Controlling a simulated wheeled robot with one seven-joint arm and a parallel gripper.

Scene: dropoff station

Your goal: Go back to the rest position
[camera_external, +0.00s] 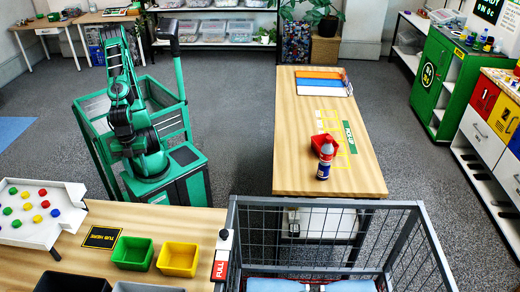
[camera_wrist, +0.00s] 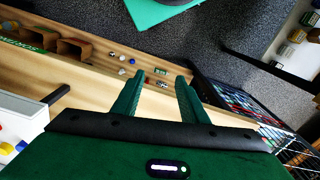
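My gripper (camera_wrist: 159,76) shows in the wrist view with its two green fingers apart. Nothing is held between them; a wooden surface with several small items shows beyond. In the external view my green and black arm (camera_external: 128,105) stands folded upright above my base at the left, apart from the tables. The gripper itself is hard to make out there.
A wooden table (camera_external: 290,150) at the centre holds a red bin (camera_external: 325,139) and a blue-and-white bottle (camera_external: 325,163). A front table (camera_external: 195,218) carries a green bin (camera_external: 132,253), a yellow bin (camera_external: 178,259) and a white tray (camera_external: 22,232). A wire cage (camera_external: 425,245) stands front right. Grey floor (camera_external: 235,100) is clear.

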